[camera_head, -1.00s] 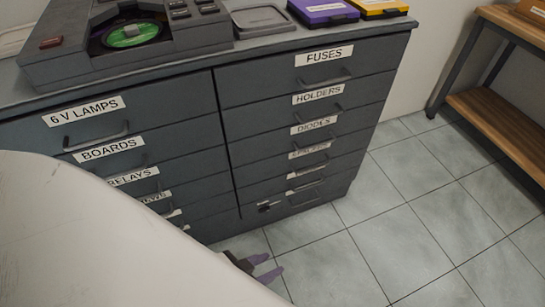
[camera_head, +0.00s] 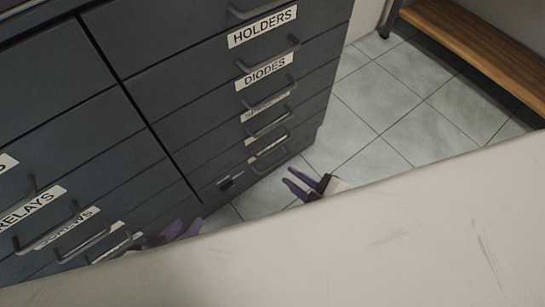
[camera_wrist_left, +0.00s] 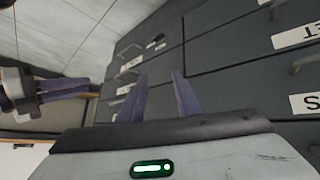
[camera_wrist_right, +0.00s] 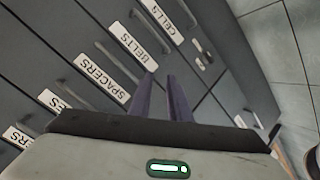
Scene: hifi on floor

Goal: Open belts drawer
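The belts drawer is the one labelled BELTS in the right wrist view (camera_wrist_right: 138,45), in the cabinet's right column between SPACERS and CELLS. It sits flush, with its bar handle (camera_wrist_right: 150,30) beside the label. In the head view its label is mostly covered by a handle (camera_head: 270,145). My right gripper (camera_head: 296,184) is low, right of the cabinet's front, empty; its parted fingers (camera_wrist_right: 160,85) show with the drawer fronts beyond, apart from the belts handle. My left gripper (camera_head: 185,230) is low before the cabinet, partly hidden by my arm; its fingers (camera_wrist_left: 158,80) are open and empty.
The grey cabinet's other drawers, such as HOLDERS (camera_head: 262,27) and DIODES (camera_head: 265,70), are shut and carry protruding handles. Tiled floor (camera_head: 390,110) lies clear to the right. A wooden shelf (camera_head: 480,45) stands at the far right.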

